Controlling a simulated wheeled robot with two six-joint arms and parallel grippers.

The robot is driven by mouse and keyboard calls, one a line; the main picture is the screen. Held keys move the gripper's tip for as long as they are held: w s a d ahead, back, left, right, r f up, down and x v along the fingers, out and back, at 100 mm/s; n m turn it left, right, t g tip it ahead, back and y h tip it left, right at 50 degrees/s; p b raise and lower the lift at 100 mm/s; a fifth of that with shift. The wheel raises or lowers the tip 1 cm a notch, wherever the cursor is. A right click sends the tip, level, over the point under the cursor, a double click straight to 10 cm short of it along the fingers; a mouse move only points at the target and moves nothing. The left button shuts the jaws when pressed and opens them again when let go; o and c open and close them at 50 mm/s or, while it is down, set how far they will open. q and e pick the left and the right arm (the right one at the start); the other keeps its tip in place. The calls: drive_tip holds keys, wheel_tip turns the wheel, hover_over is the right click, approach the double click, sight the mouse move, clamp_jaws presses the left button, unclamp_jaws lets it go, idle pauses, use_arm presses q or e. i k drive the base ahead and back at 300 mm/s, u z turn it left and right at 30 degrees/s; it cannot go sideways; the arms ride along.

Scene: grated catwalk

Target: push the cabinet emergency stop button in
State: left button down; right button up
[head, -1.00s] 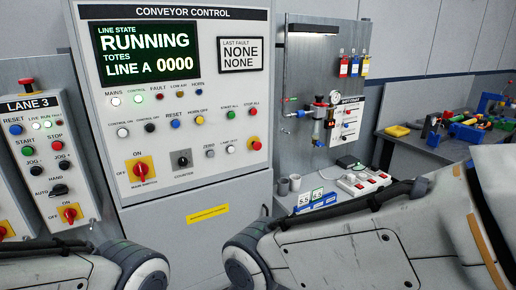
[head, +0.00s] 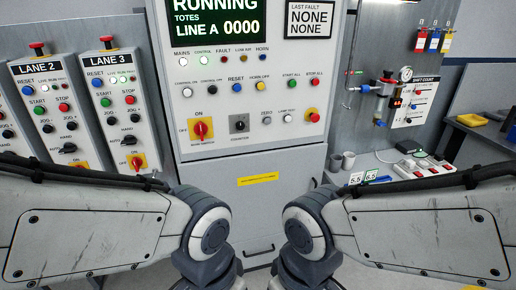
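The conveyor control cabinet (head: 222,140) stands straight ahead in the head view. Its emergency stop button (head: 313,116) is a red round head on a yellow plate, at the lower right of the control panel, below the stop all button (head: 314,83). At this size I cannot tell how far it stands out. The screen (head: 218,22) above reads RUNNING, LINE A 0000. Both my arms come in from the sides at the bottom and bend down near the middle. Neither gripper shows; both are below the picture's edge. Nothing of mine covers the button.
Red mushroom buttons also top the lane 2 box (head: 39,48) and lane 3 box (head: 107,42) at left. A red and yellow main switch (head: 201,128) sits on the panel's left. At right, a bench (head: 400,190) carries cups and a power strip (head: 425,167).

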sight(315, 118)
drive_tip(key=u, duration=0.5)
drive_tip(key=i, duration=1.05)
drive_tip(key=z, duration=0.65)
